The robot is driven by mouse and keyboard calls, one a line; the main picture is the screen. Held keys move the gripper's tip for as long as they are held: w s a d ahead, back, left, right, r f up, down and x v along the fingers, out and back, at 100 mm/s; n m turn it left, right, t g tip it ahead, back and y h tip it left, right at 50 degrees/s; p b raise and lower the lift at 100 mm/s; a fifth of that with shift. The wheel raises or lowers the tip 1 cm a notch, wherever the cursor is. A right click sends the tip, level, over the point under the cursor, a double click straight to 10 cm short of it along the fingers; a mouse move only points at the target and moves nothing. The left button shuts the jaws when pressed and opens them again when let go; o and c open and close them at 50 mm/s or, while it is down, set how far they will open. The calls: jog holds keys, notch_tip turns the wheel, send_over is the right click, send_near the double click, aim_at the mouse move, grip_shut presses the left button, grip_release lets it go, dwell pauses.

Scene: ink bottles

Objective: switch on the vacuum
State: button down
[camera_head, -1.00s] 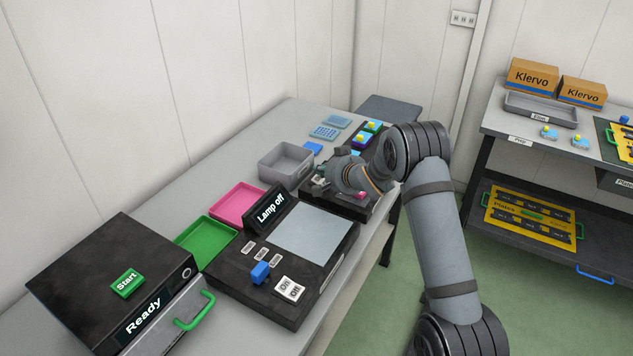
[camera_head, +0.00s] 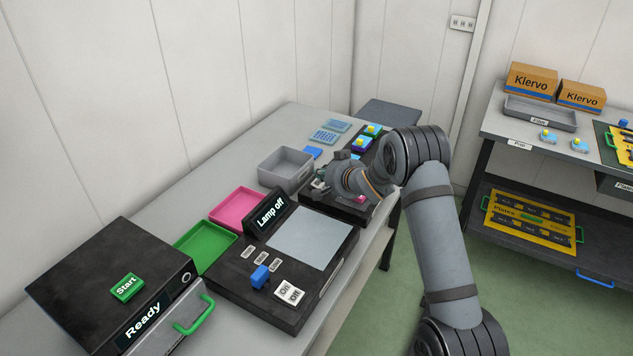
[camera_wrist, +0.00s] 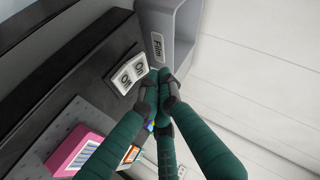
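A white rocker switch marked On and Off (camera_wrist: 129,74) sits on a black unit (camera_wrist: 62,62) in the wrist view. Which side of the rocker is pressed I cannot tell. My gripper (camera_wrist: 163,88) has dark green fingers with their tips together, holding nothing I can see. The tips are just right of the switch, nearer its On half; whether they touch it I cannot tell. In the head view my gripper (camera_head: 322,178) is over the left part of the black unit (camera_head: 340,204) and partly hides the switch.
A grey bin labelled Film (camera_wrist: 163,22) stands right beside the unit; it also shows in the head view (camera_head: 286,171). A pink block (camera_wrist: 72,150) is on the unit. Another On/Off switch (camera_head: 289,292) is on the nearer black lamp box (camera_head: 230,285), whose sign reads Lamp off.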

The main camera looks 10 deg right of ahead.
dwell(0.3)
jog(key=shift+w+a+f+b, duration=0.1)
jog(key=shift+f+b, duration=0.35)
jog(key=shift+a+f+b, duration=0.1)
jog(key=shift+f+b, duration=0.25)
dwell(0.6)
jog(key=shift+r, duration=0.15)
jog(key=shift+d+r+p, duration=0.25)
jog(key=shift+r+p, duration=0.4)
jog(key=shift+r, duration=0.05)
jog(key=shift+s+d+r+p, duration=0.2)
jog(key=shift+r+p, duration=0.4)
jog(key=shift+r, duration=0.2)
jog(key=shift+s+d+r+p, duration=0.15)
jog(key=shift+s+r+p, duration=0.05)
jog(key=shift+r+p, duration=0.55)
jog(key=shift+s+d+r+p, duration=0.2)
jog(key=shift+r+p, duration=0.3)
jog(key=shift+r, duration=0.35)
